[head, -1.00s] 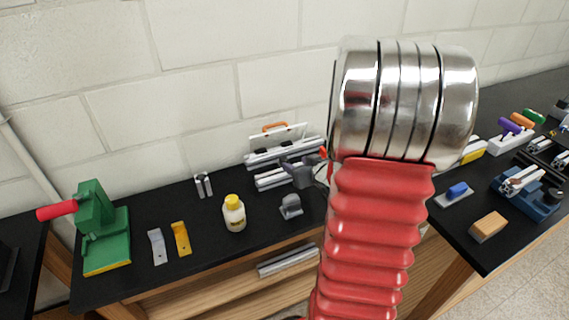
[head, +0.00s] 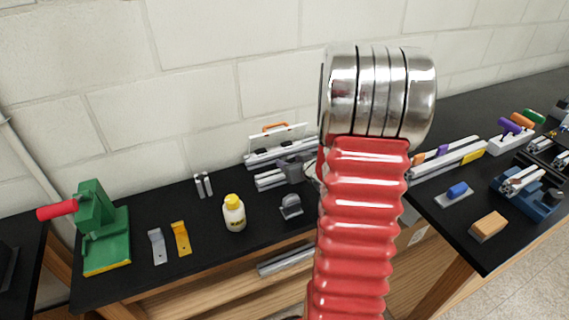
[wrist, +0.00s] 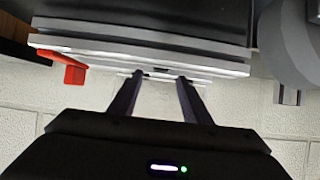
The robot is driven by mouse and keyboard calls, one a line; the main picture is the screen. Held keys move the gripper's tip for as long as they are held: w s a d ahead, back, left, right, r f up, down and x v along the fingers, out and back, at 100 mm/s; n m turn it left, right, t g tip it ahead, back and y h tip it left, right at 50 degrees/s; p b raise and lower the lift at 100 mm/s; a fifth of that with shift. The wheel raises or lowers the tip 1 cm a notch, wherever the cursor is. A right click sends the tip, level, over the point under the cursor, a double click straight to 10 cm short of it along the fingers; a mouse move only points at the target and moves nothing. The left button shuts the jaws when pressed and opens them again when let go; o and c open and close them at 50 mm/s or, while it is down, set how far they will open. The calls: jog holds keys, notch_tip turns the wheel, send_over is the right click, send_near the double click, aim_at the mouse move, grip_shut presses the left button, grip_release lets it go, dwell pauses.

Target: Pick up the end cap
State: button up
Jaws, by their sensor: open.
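I cannot pick out the end cap with certainty. A small dark piece (wrist: 147,71) lies by the pale aluminium bars (wrist: 190,62) near the fingertips in the wrist view, too small to name. My gripper (wrist: 160,80) is open, its two dark fingers apart and reaching to the edge of the bars. In the head view my gripper (head: 297,166) is small and grey beside the stacked bars (head: 268,180), partly hidden by my arm. A grey round-topped piece (head: 291,206) stands on the black bench in front of the bars.
A red piece (wrist: 72,68) sits left of the fingers. A white-yellow bottle (head: 234,213), two brackets (head: 181,239) and a green press (head: 97,225) stand to the left. The block wall (head: 200,100) is close behind. The right bench (head: 450,225) holds a tan block and several parts.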

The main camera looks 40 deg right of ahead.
aim_at(284, 160)
jog(key=shift+x, duration=2.3)
jog(key=shift+s+f, duration=0.1)
jog(key=shift+f, duration=0.05)
jog(key=shift+c, duration=0.6)
grip_shut()
